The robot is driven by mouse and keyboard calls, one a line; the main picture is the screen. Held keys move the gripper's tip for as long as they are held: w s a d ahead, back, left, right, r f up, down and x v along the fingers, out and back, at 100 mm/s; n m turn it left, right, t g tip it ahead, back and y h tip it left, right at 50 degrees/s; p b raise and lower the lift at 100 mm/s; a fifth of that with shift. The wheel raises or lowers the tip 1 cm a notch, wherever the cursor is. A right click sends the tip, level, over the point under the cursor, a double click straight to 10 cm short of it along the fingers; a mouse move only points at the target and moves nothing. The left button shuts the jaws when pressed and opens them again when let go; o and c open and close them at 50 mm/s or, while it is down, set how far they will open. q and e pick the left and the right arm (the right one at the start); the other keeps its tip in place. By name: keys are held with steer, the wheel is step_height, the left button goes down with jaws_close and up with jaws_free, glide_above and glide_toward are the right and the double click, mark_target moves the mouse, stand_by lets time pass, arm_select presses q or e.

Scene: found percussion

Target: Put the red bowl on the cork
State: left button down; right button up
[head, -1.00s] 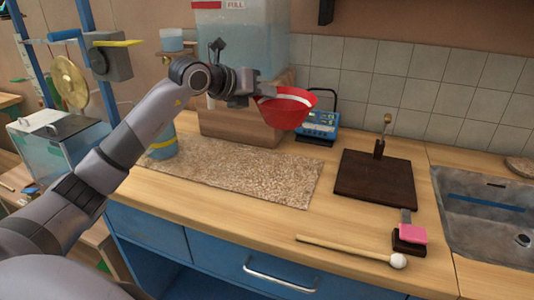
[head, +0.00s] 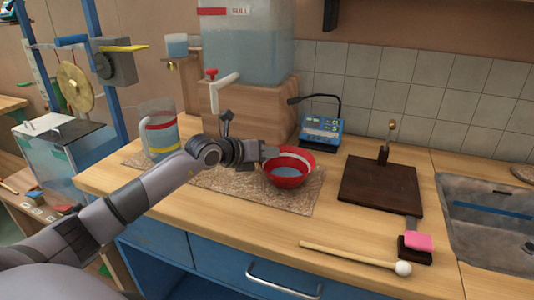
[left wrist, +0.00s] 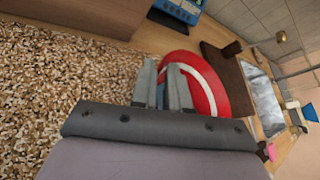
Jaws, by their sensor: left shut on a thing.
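The red bowl (head: 289,175) with a white band is upright in the head view, over the right part of the cork mat (head: 235,190). My left gripper (head: 268,156) is shut on the bowl's left rim. In the left wrist view, the two fingers (left wrist: 168,88) pinch the rim of the bowl (left wrist: 205,85), and the speckled cork (left wrist: 60,90) spreads on the left. I cannot tell whether the bowl's base touches the cork. My right gripper is not in view.
A jug (head: 158,130) stands at the mat's left end. A wooden block (head: 255,115) with a water tank and a blue device (head: 321,130) are behind. A dark board (head: 380,188), a mallet (head: 355,256) and a sink (head: 490,220) are to the right.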

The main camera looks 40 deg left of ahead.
arm_select(q)
steer(key=c, duration=1.1)
jaws_free()
steer(key=shift+f, duration=0.15)
steer(key=shift+s, duration=0.1)
steer(key=b+v, duration=0.1)
steer(key=v, duration=0.8)
steer(key=shift+v, duration=0.75)
steer(key=shift+s+a+r, duration=0.15)
steer(key=shift+s+r, duration=0.3)
steer(key=shift+s, duration=0.1)
